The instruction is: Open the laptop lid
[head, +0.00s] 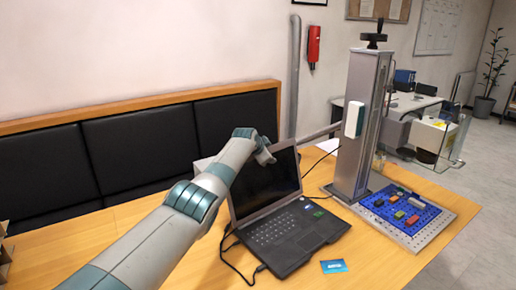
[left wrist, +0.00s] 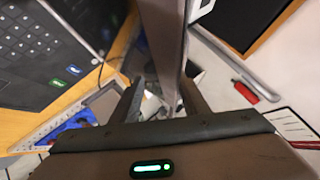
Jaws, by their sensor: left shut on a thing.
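The dark laptop (head: 290,236) stands on the wooden table with its lid (head: 268,188) raised well up from the keyboard and its dark screen showing. My left arm comes in from the left and reaches the lid's top edge. In the left wrist view my left gripper (left wrist: 160,98) has a finger on each side of the lid's edge (left wrist: 165,45) and is shut on it. The keyboard (left wrist: 28,45) shows at the left of that view. In the head view the fingertips are mostly hidden behind the lid. My right gripper is in neither view.
The laser marker's tall column (head: 358,125) stands right of the laptop, with its blue bed (head: 405,228) holding several small coloured parts. A blue card (head: 333,266) lies in front of the laptop. A black cable (head: 232,262) runs along its left side. Dark padded panels (head: 130,150) stand behind.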

